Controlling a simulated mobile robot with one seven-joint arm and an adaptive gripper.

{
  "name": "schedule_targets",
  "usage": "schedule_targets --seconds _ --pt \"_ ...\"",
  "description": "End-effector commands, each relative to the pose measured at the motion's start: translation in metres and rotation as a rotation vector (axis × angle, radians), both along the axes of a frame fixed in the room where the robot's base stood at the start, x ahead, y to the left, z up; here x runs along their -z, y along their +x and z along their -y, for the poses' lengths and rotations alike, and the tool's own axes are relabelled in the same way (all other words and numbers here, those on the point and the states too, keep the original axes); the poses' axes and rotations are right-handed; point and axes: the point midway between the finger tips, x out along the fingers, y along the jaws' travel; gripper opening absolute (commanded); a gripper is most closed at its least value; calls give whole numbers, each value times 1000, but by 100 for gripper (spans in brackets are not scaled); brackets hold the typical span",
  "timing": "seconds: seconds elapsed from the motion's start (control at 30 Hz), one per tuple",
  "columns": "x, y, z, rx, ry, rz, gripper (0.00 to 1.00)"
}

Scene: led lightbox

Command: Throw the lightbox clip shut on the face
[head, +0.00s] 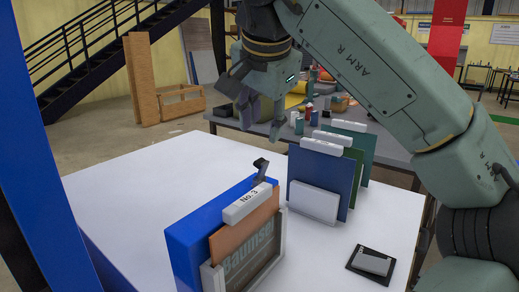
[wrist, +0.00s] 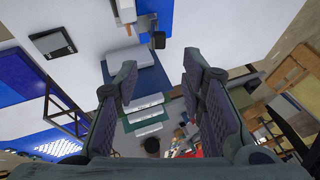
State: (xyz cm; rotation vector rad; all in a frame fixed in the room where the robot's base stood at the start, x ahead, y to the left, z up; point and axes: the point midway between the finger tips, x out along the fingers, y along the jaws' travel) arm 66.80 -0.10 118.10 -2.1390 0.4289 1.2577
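The lightbox (head: 190,245) is a blue box standing on the white table. At its front are an orange panel (head: 243,226) and a grey-framed face (head: 262,255) lettered "Baumser" or similar, under a white "No.3" label (head: 246,203). The black clip (head: 261,170) sticks up at the box's far top end, apart from the face. It also shows in the wrist view, as a dark piece (wrist: 158,40) by the blue box (wrist: 162,12). My gripper (head: 262,132) is open and empty, above and behind the clip, not touching it. The wrist view shows its fingers (wrist: 160,68) wide apart.
Upright blue and green panels with white labels (head: 321,146) stand behind and right of the lightbox. A small black-and-grey device (head: 372,263) lies at the front right. The white table (head: 130,185) is clear on the left. A cluttered grey bench stands behind.

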Motion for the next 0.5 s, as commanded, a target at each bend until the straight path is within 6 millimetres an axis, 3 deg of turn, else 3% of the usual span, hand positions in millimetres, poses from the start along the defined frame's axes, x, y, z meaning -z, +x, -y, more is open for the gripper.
schedule_targets --seconds 0.5 --pt "76 43 -3 -3 2 -4 37"
